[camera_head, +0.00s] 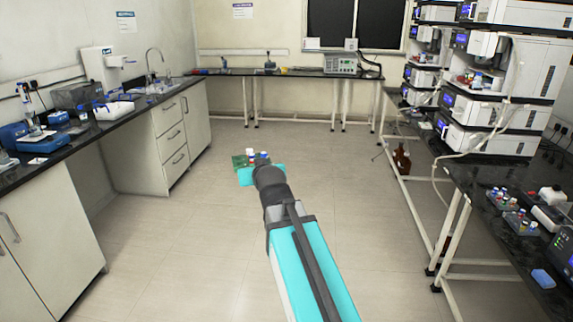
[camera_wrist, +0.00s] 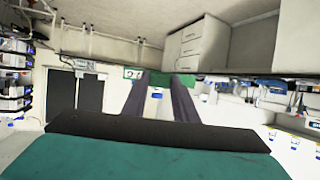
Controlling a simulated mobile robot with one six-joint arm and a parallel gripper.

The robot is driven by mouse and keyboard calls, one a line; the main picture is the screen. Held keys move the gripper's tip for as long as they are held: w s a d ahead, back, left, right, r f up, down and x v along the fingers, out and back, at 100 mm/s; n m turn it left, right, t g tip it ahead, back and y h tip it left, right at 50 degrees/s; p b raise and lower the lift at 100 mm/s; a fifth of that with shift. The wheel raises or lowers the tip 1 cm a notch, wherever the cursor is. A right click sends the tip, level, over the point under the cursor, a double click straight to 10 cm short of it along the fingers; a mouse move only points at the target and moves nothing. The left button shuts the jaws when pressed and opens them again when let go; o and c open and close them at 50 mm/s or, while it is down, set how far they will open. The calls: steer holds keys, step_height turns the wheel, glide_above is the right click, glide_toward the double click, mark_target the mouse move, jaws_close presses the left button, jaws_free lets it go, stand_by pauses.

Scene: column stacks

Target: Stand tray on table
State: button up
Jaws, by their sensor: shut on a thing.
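A green tray (camera_head: 239,160) shows just past the end of my arm in the head view, out over the open floor. Small vials (camera_head: 257,154) with white, red and blue tops stand at it, partly hidden by my wrist. In the wrist view the tray (camera_wrist: 132,73) is a narrow green strip beyond the dark fingers. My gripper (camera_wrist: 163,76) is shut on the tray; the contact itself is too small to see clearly. The black-topped right table (camera_head: 478,192) carries other vial trays and instruments.
Stacked analyser units (camera_head: 490,135) crowd the right table's far part. Vial racks (camera_head: 515,220) and a blue block (camera_head: 543,278) sit at its near part. A left bench (camera_head: 75,150) and a back bench (camera_head: 300,72) hold equipment. The middle floor is clear. Brown bottles (camera_head: 402,160) stand low under the right table.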

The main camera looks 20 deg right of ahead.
steer(key=a+n+y, duration=0.1)
steer(key=a, duration=0.6)
steer(key=shift+w+f+y, duration=0.2)
steer(key=shift+f+y, duration=0.1)
steer(key=shift+f, duration=0.15)
